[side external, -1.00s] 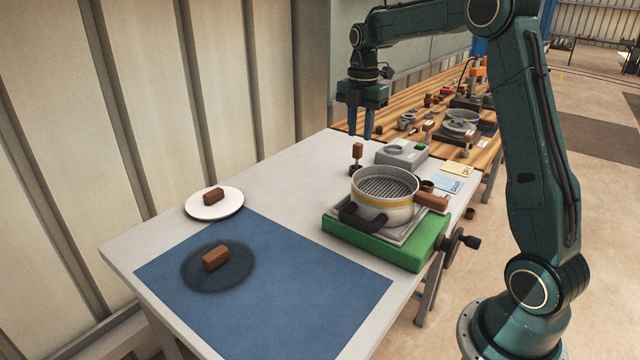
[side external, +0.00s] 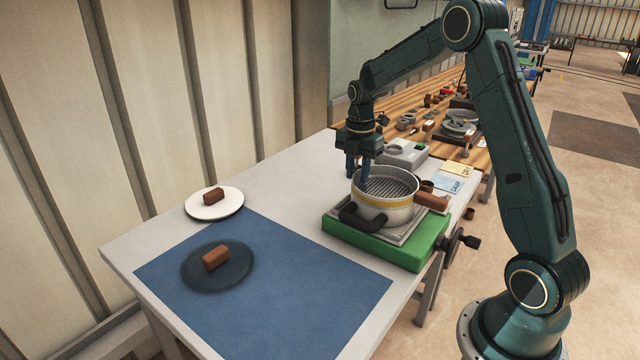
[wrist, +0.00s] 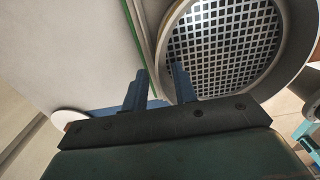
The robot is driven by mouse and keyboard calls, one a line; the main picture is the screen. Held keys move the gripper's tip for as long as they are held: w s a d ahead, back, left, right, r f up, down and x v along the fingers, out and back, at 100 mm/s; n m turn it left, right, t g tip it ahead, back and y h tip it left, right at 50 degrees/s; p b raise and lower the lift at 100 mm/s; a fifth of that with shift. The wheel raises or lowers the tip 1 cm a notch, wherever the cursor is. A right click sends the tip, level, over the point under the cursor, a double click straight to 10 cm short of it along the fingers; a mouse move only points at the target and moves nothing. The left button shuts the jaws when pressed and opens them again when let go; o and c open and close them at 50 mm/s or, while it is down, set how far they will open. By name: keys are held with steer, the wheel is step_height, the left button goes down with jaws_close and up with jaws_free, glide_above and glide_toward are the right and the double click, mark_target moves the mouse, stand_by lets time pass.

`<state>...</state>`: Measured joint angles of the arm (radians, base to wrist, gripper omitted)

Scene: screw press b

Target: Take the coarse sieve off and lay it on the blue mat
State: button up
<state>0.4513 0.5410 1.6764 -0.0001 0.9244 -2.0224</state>
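The coarse sieve (side external: 385,187) is a round pale pan with a yellow band and an open square grid. It sits on a green base (side external: 385,245), with a brown handle at its right and a black handle at front left. Its grid (wrist: 225,45) fills the upper right of the wrist view. The blue mat (side external: 290,295) lies at the table's front. My gripper (side external: 357,172) is above the sieve's far left rim, fingers pointing down and apart. Finger contact with the rim is unclear.
A dark round disc (side external: 243,271) with a brown block lies on the mat; the mat's right part is bare. A white disc (side external: 228,210) with a brown block lies behind it. A grey box (side external: 404,153) stands behind the sieve. A crank (side external: 468,240) sticks out right.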

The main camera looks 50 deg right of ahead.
steer(key=shift+f, duration=0.2)
jaws_close()
steer(key=shift+r, duration=1.6)
stand_by(0.7)
steer(key=shift+r, duration=0.6)
